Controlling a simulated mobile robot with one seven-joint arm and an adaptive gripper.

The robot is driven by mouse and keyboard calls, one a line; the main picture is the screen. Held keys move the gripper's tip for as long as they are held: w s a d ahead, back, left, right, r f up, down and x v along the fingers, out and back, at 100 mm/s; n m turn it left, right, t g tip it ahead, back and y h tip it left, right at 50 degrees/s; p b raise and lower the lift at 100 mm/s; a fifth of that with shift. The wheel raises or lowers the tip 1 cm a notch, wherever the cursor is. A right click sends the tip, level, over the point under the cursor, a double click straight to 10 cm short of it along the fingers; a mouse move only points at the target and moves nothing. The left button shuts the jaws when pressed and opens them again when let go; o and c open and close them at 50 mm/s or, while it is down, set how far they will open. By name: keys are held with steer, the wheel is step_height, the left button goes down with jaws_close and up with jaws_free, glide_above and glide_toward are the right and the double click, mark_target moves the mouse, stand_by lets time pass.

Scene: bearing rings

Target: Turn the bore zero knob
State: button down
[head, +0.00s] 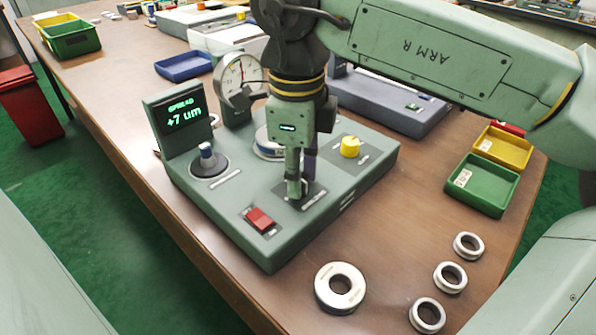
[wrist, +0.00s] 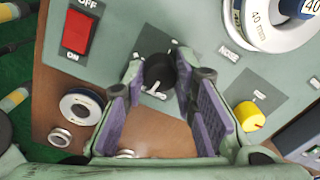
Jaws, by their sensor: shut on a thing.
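A black knob (wrist: 158,72) with a white pointer stands on the grey-green gauge console (head: 370,175), between the red switch and the yellow knob. My gripper (head: 299,190) points straight down at it in the head view. In the wrist view its purple-padded fingers (wrist: 157,75) are on either side of the knob, shut on it. The fingers hide most of the knob in the head view. The label beside it is too small to read, so I cannot confirm it says bore zero. The display (head: 184,113) reads "SPREAD +7 um".
A red rocker switch (head: 260,219) and a yellow knob (head: 350,146) flank the gripper on the console. A dial gauge (head: 239,80) and a small post (head: 207,160) stand behind. Several loose rings lie at the front right, below green (head: 483,187) and yellow bins.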

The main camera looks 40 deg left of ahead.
stand_by(0.3)
steer(key=c, duration=1.3)
jaws_free()
step_height(320, 180, up, 12)
steer(key=shift+s, duration=0.25)
steer(key=shift+d, duration=0.1)
